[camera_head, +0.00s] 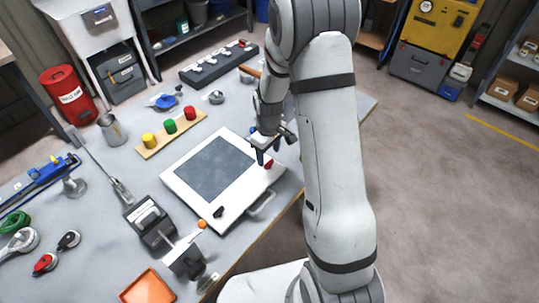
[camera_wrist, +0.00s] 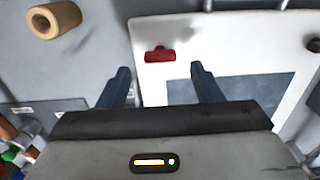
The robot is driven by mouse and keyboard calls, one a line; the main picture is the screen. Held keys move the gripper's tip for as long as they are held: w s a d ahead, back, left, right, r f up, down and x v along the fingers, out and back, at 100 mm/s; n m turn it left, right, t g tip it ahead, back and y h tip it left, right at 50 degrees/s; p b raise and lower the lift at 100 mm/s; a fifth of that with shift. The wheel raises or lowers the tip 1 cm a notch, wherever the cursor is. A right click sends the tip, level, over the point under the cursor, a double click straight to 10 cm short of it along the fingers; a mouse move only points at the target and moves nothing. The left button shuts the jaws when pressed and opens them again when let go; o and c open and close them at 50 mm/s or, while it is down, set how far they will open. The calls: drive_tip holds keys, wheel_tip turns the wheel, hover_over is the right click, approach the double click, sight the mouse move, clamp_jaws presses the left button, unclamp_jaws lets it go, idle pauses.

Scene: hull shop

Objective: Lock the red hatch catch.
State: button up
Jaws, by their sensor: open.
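The red hatch catch (camera_head: 268,164) is a small red piece near the right corner of a white hatch panel (camera_head: 182,184) with a dark grey window. In the wrist view the red catch (camera_wrist: 159,54) lies on the white frame, ahead of and between the fingers. My gripper (camera_head: 265,155) is just above and beside the catch in the head view. In the wrist view its two blue-grey fingers (camera_wrist: 160,75) are apart with nothing between them. A black catch (camera_head: 219,211) sits at the panel's near corner, and it also shows in the wrist view (camera_wrist: 313,45).
A metal handle (camera_head: 263,204) runs along the panel's near-right edge. A clamp-like device with an orange knob (camera_head: 202,224) stands in front. A wooden strip with yellow, green and red knobs (camera_head: 171,133) lies behind. A tan ring (camera_wrist: 54,19) lies left of the panel in the wrist view.

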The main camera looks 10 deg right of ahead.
sight(269, 162)
drive_tip(key=shift+f+p, duration=0.3)
drive_tip(key=shift+f, duration=1.6)
drive_tip(key=shift+s, duration=0.1)
drive_tip(key=shift+c, duration=0.2)
drive_tip(key=c, duration=1)
